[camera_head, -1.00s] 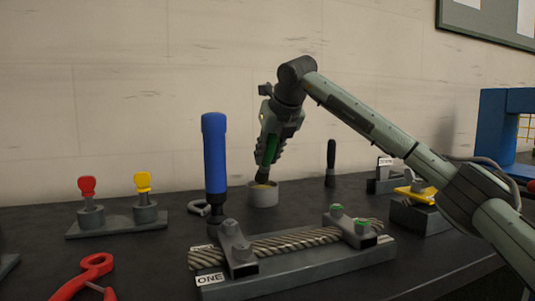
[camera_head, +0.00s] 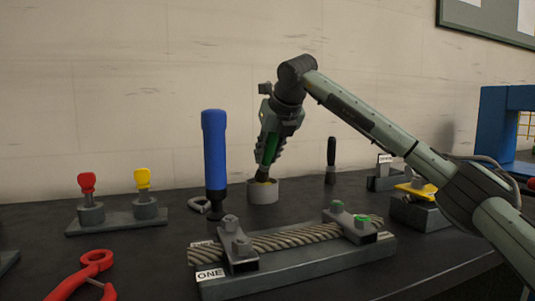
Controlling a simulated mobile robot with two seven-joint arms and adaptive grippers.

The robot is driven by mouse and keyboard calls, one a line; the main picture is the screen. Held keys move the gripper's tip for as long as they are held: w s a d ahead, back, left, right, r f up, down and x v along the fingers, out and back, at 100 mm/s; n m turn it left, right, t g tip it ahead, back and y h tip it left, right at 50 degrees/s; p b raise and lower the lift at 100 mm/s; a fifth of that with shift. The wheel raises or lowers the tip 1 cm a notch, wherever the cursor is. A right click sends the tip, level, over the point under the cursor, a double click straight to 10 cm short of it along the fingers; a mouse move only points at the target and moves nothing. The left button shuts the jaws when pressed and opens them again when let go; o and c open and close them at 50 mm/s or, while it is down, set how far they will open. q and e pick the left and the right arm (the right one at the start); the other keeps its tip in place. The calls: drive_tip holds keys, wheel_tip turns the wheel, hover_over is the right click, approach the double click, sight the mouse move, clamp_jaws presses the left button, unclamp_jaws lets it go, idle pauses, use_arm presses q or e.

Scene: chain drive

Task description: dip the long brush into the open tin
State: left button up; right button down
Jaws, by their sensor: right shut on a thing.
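The open tin (camera_head: 263,192) is a short, light grey cylinder standing on the dark bench behind the rope fixture. My right gripper (camera_head: 265,172) is directly above it, pointing down, and is shut on the long brush (camera_head: 269,150), whose green handle shows between the fingers. The brush's lower end is at the tin's mouth, where a small yellowish patch shows; the tin wall hides how deep it reaches. My left gripper is not in view.
A blue-handled tool (camera_head: 214,150) stands upright just left of the tin. A rope fixture (camera_head: 300,262) lies in front. A dark upright handle (camera_head: 331,160) stands to the right. Red and yellow keys (camera_head: 143,180) stand on a base at left, with red pliers (camera_head: 92,268) at front.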

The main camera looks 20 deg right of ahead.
drive_tip(key=shift+f+b, duration=0.35)
drive_tip(key=shift+f, duration=0.25)
idle(0.7)
drive_tip(key=shift+r+p, duration=2.85)
drive_tip(key=shift+r, duration=0.8)
drive_tip(key=shift+f, duration=0.1)
